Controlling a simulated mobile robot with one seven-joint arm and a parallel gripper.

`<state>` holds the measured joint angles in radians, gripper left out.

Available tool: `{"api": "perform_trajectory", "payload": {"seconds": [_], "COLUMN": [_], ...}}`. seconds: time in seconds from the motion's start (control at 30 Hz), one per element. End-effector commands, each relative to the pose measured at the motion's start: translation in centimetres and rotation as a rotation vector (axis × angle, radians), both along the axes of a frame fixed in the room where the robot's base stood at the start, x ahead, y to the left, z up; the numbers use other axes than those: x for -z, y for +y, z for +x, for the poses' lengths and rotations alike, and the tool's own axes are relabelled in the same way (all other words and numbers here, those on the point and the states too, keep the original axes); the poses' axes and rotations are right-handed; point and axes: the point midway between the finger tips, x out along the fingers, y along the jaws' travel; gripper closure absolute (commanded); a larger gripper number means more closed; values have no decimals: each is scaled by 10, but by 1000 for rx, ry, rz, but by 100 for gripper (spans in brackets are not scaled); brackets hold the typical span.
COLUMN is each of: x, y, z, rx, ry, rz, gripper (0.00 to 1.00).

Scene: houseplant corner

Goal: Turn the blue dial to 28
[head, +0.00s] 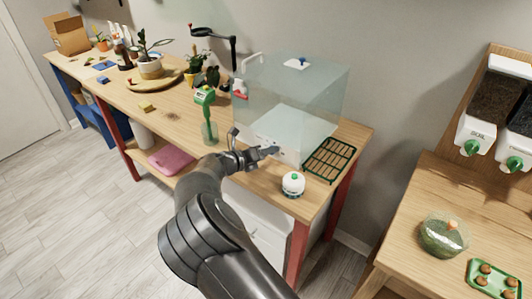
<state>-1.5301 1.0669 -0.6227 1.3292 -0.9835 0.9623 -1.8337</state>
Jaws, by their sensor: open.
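My gripper (268,152) is open at the front of a clear box (300,90) on the wooden bench. Its fingers are close to the white panel (290,151) low on the box's front. I cannot make out the blue dial or any number on it. The fingers and wrist cover part of that panel, and a small bluish-grey patch shows at the fingertips. I cannot tell whether the fingers touch anything.
Potted plants (150,67) stand farther along.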

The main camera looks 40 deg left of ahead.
Motion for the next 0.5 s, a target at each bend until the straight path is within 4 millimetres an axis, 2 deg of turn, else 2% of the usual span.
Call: {"api": "perform_trajectory", "payload": {"seconds": [0.17,0.5], "x": [0,0], "y": [0,0], "z": [0,0], "rx": [0,0], "ry": [0,0], "rz": [0,0], "gripper": [52,79]}}
